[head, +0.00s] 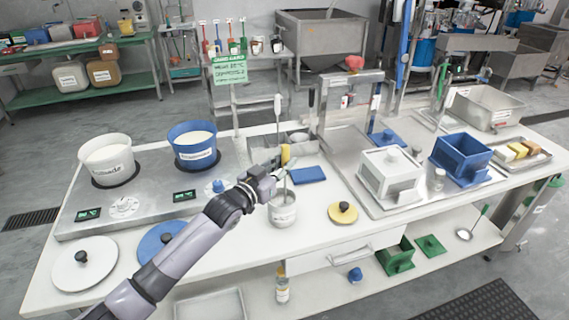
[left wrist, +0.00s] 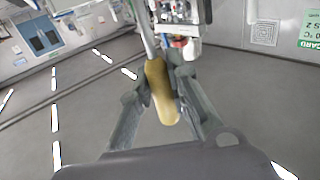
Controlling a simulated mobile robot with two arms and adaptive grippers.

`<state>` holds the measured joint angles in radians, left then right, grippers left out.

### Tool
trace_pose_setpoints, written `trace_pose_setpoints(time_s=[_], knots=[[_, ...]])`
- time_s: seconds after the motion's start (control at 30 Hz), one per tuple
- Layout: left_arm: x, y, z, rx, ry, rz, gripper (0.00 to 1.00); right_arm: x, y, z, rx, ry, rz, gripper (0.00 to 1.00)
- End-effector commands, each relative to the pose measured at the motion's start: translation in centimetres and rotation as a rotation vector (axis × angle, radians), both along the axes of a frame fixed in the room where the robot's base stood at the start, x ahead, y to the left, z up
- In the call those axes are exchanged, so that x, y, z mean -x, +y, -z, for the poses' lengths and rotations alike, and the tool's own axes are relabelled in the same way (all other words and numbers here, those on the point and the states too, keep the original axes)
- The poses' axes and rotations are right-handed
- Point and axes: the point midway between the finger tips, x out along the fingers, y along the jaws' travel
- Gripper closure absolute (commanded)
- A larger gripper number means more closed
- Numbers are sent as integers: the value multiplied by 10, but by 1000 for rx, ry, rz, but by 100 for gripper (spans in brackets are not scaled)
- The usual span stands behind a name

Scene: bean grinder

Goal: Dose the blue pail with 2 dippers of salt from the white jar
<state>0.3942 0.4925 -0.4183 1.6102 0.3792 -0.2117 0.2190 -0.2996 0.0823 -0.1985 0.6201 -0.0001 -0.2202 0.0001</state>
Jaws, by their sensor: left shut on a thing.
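The white jar (head: 283,213) stands open near the middle of the worktop. My left gripper (head: 280,168) is above it, shut on the yellow handle of a dipper (head: 285,153). The handle (left wrist: 160,92) also shows between the fingers in the left wrist view. The dipper's thin shaft runs down to the jar mouth; its bowl and the salt level cannot be made out. The blue pail (head: 195,151) stands open on the grey scale plate, left of the jar, with pale contents near its rim. My right gripper is not in view.
A white pail (head: 108,167) stands left of the blue one. White (head: 85,263) and blue (head: 160,240) lids lie in front. A yellow lid (head: 343,213) lies right of the jar, with a blue pad (head: 309,174) behind. A white box (head: 391,178) and blue box (head: 461,156) stand right.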

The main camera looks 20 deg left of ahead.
Motion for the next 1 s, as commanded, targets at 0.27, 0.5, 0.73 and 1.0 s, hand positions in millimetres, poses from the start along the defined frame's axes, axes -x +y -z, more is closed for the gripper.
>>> trace_pose_setpoints(time_s=[0.27,0.5,0.73,1.0], knots=[[0,0,-28,0,-1,0,100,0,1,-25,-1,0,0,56],[0,0,-47,0,-1,0,100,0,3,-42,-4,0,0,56],[0,0,-65,1,-2,0,100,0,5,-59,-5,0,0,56],[0,0,-87,1,-2,0,100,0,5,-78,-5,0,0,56]])
